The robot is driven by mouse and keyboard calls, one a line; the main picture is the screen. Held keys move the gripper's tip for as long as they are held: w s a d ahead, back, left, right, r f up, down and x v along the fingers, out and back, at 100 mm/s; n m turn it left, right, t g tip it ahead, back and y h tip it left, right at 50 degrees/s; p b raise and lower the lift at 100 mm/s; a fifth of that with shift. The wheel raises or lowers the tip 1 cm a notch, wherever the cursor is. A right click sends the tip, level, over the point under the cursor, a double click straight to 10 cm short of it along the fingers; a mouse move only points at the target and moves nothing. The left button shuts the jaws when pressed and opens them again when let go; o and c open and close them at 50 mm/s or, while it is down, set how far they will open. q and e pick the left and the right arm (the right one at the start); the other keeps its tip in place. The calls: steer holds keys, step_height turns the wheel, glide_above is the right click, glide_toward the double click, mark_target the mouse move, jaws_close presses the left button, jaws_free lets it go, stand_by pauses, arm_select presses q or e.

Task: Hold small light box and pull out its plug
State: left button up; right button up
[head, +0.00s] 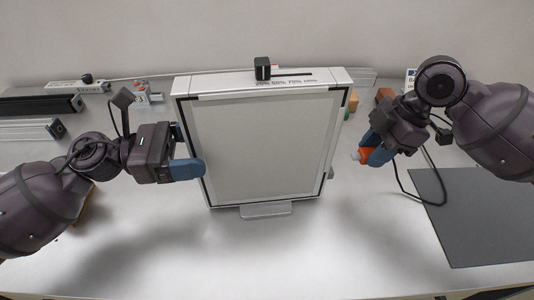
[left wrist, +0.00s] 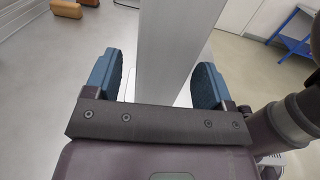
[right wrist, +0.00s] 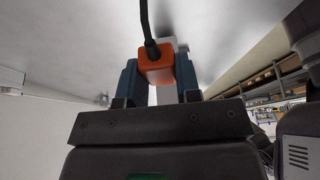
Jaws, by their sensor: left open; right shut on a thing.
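The light box (head: 262,145), a pale panel with a black inner border and silver frame, stands tilted on a small foot in the head view. My left gripper (head: 186,152) is at its left edge, one finger in front of the panel. In the left wrist view the box's edge (left wrist: 172,50) lies between the open fingers, with visible gaps at both sides. My right gripper (head: 371,148) is shut on the orange plug (head: 364,156), right of the box. The plug's pale tip points at the box and looks apart from it. The plug (right wrist: 156,66) also shows in the right wrist view, with its black cable.
A dark grey mat (head: 475,215) lies at the right. Dark and silver bars (head: 40,105) lie at the back left. Small coloured blocks (head: 353,102) sit behind the box. The black cable (head: 405,192) loops below my right gripper. The table front is clear.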

arm_select(q)
steer(key=s+a, duration=0.1)
steer(key=a, duration=0.8)
steer(key=shift+a, duration=0.15)
